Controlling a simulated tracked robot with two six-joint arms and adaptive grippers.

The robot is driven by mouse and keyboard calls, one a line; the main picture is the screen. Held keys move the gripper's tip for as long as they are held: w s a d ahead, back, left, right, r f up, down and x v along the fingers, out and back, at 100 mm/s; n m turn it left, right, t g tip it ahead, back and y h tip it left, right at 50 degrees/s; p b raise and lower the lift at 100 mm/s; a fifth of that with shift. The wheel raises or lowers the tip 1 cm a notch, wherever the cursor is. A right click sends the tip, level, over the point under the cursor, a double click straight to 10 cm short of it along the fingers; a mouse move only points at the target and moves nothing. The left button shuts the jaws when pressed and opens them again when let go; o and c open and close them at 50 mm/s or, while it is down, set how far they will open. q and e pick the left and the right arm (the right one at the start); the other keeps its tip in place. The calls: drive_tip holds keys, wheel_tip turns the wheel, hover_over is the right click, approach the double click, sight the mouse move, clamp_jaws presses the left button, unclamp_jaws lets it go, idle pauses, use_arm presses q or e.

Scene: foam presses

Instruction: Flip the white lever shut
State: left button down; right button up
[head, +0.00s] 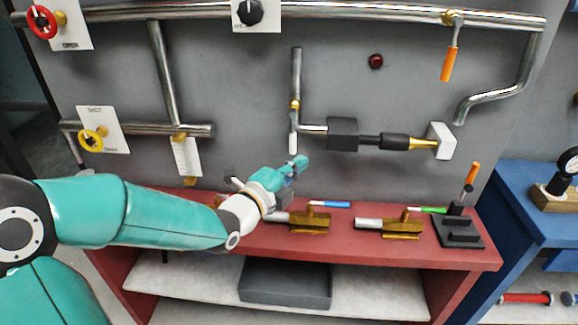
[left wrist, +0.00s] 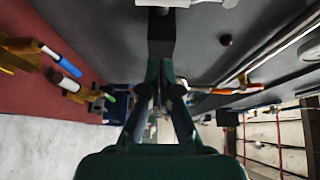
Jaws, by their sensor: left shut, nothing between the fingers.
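The white lever (head: 293,142) hangs straight down from a small brass valve (head: 295,105) on the thin vertical pipe in the middle of the wall. My left gripper (head: 298,163) is shut and empty, with its tips close below the lever's lower end. I cannot tell whether they touch. In the left wrist view the green fingers (left wrist: 160,82) come together in front of the camera. A pale piece (left wrist: 180,3) is cut off at that view's top edge, and I cannot tell whether it is the lever. My right gripper is not in view.
A black block (head: 342,134) on a horizontal pipe is right of the lever. An orange lever (head: 450,64) hangs at the upper right. The red bench (head: 350,247) below carries brass fixtures (head: 311,221), markers and a black stand (head: 457,230). The wall around the dark red knob (head: 376,61) is clear.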

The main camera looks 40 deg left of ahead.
sight(293, 136)
use_arm(q)
drive_tip(key=w+a+p, duration=0.2)
drive_tip(key=w+a, duration=0.2)
drive_tip(key=w, duration=0.1)
drive_tip(key=shift+p, duration=0.35)
